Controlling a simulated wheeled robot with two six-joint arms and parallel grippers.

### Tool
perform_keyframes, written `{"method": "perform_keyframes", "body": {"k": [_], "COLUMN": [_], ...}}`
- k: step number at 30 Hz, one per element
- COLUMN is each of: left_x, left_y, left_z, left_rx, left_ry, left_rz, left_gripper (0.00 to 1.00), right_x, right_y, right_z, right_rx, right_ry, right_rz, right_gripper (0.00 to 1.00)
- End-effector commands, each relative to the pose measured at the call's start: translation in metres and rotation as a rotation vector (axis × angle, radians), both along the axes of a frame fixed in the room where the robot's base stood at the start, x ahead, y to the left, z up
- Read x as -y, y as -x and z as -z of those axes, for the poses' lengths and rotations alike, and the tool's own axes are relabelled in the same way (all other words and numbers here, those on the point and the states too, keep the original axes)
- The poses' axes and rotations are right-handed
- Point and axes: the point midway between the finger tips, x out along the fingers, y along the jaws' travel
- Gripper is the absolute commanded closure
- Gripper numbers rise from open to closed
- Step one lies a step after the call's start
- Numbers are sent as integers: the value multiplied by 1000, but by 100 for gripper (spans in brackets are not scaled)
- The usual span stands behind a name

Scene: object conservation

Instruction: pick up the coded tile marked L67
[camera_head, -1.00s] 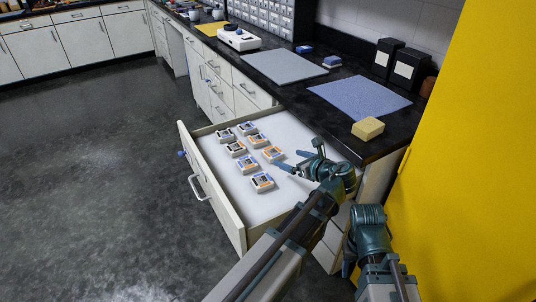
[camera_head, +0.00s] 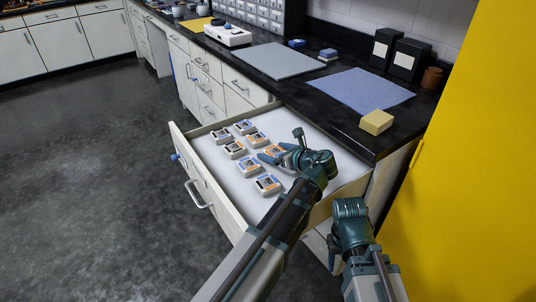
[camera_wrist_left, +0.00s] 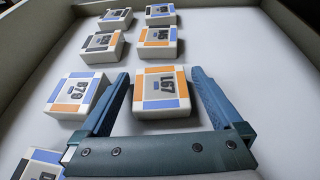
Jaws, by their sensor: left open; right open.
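The tile marked L67 (camera_wrist_left: 162,92) is white with orange and blue edges and lies flat in the open drawer (camera_head: 335,190). In the left wrist view it sits between the two fingers of my left gripper (camera_wrist_left: 160,76), with a gap on each side. In the head view the left gripper (camera_head: 282,145) is at the tile (camera_head: 272,150) and partly covers it. The left gripper is open and holds nothing. My right gripper (camera_head: 334,254) is low beside the drawer's front right, mostly hidden by its own wrist, and open.
A tile reading 078 (camera_wrist_left: 76,95) lies close left of the left finger. Several similar tiles lie farther in two columns, and one (camera_wrist_left: 40,165) is at the bottom left. The drawer's right side is bare. A yellow block (camera_head: 376,122) sits on the counter above.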

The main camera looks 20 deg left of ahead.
Motion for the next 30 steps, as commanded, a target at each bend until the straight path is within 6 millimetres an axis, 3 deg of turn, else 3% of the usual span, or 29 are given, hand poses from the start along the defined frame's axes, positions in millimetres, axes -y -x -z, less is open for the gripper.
{"method": "perform_keyframes", "body": {"k": [5,20,30], "left_x": [0,0,0], "left_y": [0,0,0], "left_z": [0,0,-4], "left_rx": [0,0,0], "left_ry": [0,0,-1], "left_rz": [1,1,1], "left_gripper": [0,88,91], "right_x": [0,0,0], "right_y": [0,0,0], "right_z": [0,0,-4], "right_rx": [0,0,0], "right_ry": [0,0,0], "right_rz": [0,0,0], "right_gripper": [50,50,50]}}
